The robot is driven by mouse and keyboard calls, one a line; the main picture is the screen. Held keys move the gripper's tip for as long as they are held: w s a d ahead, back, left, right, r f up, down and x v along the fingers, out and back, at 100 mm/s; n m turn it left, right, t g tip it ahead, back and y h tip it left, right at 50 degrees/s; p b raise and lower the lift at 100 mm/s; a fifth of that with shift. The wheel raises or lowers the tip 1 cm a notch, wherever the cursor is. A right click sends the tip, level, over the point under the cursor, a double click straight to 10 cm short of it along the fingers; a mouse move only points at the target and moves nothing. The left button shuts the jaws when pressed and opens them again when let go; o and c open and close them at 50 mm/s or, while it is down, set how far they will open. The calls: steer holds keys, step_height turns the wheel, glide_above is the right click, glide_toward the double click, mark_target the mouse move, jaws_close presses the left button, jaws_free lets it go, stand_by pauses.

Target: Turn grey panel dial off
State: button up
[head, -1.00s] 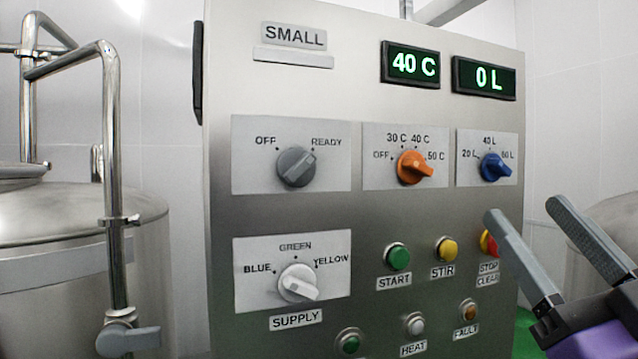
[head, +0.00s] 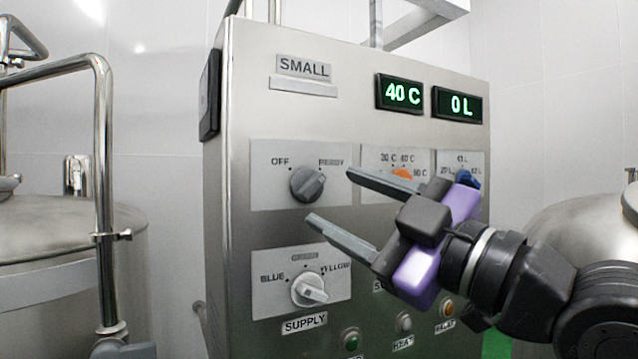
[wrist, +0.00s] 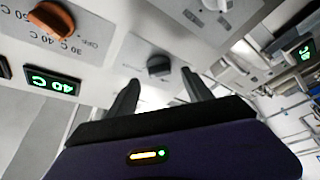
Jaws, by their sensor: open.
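The grey dial (head: 307,184) is on the upper left plate of the steel panel, between the OFF and READY labels. Its pointer is turned up and right toward READY. My gripper (head: 330,195) is open and empty, just right of the dial, with one finger above and one below the dial's height. In the wrist view the grey dial (wrist: 159,65) lies just beyond and between the tips of my open gripper (wrist: 160,77). I see no contact with the dial.
The orange dial (head: 402,174) and blue dial (head: 467,178) are partly hidden behind my gripper. The white supply dial (head: 309,289) is below the grey one. A steel pipe (head: 103,150) stands at left.

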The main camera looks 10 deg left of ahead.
mark_target(318, 189)
steer(key=shift+p+x, duration=0.6)
steer(key=shift+x, duration=1.65)
steer(key=c, duration=1.3)
